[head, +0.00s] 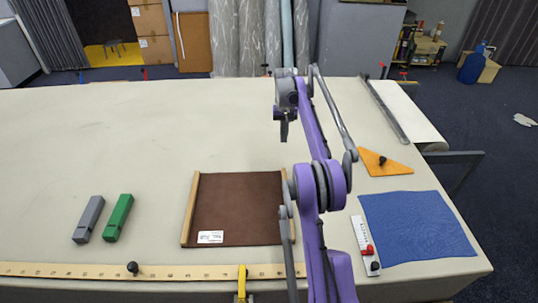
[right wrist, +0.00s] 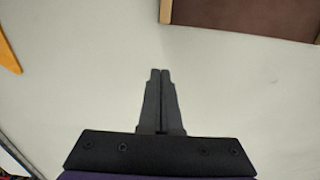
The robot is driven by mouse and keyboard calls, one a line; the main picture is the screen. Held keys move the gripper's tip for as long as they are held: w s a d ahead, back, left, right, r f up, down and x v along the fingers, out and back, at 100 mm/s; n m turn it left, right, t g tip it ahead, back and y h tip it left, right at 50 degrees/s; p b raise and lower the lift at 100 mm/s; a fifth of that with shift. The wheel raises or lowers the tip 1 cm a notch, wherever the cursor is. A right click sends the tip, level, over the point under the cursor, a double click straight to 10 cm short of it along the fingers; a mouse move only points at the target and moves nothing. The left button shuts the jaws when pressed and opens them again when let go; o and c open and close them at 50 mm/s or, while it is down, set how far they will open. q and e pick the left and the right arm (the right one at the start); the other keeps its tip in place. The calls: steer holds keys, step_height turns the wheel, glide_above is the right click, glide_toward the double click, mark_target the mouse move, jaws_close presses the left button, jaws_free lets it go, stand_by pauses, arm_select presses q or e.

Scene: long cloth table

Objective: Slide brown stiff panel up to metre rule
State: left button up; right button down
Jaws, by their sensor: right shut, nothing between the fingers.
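The brown stiff panel (head: 237,200) lies flat on the table, with a pale wooden strip along its left and right sides and a white label near its front edge. Part of my right arm covers its right side. The metre rule (head: 75,271) lies along the table's front edge; a strip of bare cloth separates it from the panel. My right gripper (head: 284,133) is shut and empty, beyond the panel's far right corner. In the right wrist view the closed fingers (right wrist: 160,75) point toward bare cloth, and the panel (right wrist: 255,14) shows at the top right, apart from them. My left gripper is out of view.
A grey block (head: 88,220) and a green block (head: 118,218) lie left of the panel. A yellow clamp (head: 242,283) sits at the front edge. The far left table is clear.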

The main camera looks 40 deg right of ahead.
glide_above(282, 161)
steer(key=f, duration=0.4)
steer(key=shift+s+f+b, duration=0.25)
steer(key=shift+b, duration=0.05)
step_height(282, 161, down, 6)
steer(key=shift+w+a+r, duration=0.1)
steer(key=shift+w+r, duration=0.05)
steer(key=shift+r, duration=0.1)
steer(key=shift+s+a, duration=0.9)
steer(key=shift+s, duration=0.25)
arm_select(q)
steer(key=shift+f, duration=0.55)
arm_select(e)
steer(key=shift+s+a, duration=0.35)
steer(key=shift+s, duration=0.05)
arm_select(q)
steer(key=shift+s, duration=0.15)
arm_select(e)
steer(key=shift+a, duration=0.1)
